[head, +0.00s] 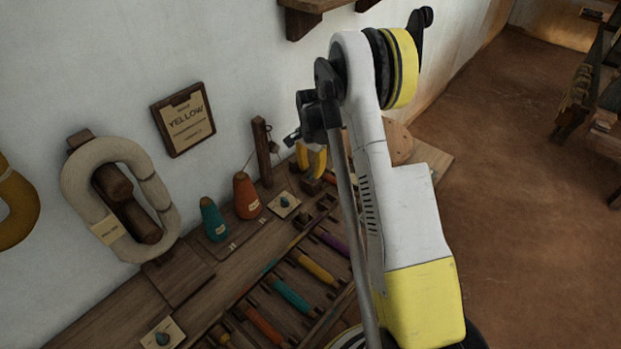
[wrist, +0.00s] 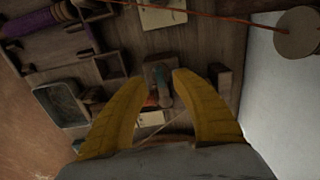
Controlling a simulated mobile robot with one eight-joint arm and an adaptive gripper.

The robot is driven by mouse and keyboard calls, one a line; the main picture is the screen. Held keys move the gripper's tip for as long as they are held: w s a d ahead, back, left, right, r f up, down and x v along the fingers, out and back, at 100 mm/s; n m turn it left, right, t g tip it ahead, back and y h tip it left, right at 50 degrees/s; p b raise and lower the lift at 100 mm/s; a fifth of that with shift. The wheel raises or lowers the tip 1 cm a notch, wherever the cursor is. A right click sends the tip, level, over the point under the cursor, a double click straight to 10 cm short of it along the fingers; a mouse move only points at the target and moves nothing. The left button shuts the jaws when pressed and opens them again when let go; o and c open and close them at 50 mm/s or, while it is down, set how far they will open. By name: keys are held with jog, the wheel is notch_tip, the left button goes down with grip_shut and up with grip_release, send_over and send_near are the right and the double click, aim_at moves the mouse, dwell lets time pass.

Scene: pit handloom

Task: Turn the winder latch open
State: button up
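My gripper (head: 311,158) has two yellow fingers and reaches down over the bench near the wall in the head view. In the wrist view my gripper (wrist: 157,76) is open, its fingertips apart on either side of a small wooden block. A small dark wooden block (head: 311,186) sits below the fingers in the head view.
A wooden post (head: 262,152) stands left of the gripper. Orange (head: 246,196) and teal (head: 213,220) cones stand further left. A rack of coloured bobbins (head: 316,268) lies in front. An orange thread (wrist: 215,15) crosses the wrist view's top. The white wall (wrist: 276,95) is close on the right.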

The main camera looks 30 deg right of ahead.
jog(key=shift+f, duration=1.1)
jog(key=shift+c, duration=0.2)
grip_shut()
